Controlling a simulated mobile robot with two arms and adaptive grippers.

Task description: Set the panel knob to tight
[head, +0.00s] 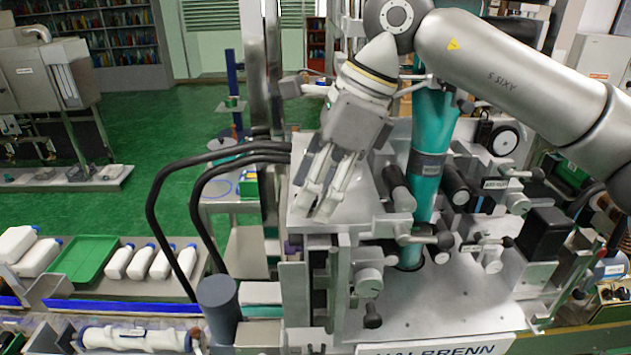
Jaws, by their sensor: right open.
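My right gripper (316,207) hangs from the arm that comes in from the right. Its two fingers point down and a little left, open and empty, over the left part of the grey sleeve applicator (470,295). A round grey knob (368,282) is on the machine's front, below and right of the fingertips and apart from them. A black round dial (503,140) is on a light panel at the upper right. I cannot tell which of these is the panel knob, and no tight mark is readable. My left gripper is not in view.
A teal sleeve column (425,180) stands right of the gripper, with black-handled clamps around it. Black hoses (160,190) arch at the left. A conveyor with a lying white bottle (135,338), a green tray (85,262) and several white bottles are at the lower left.

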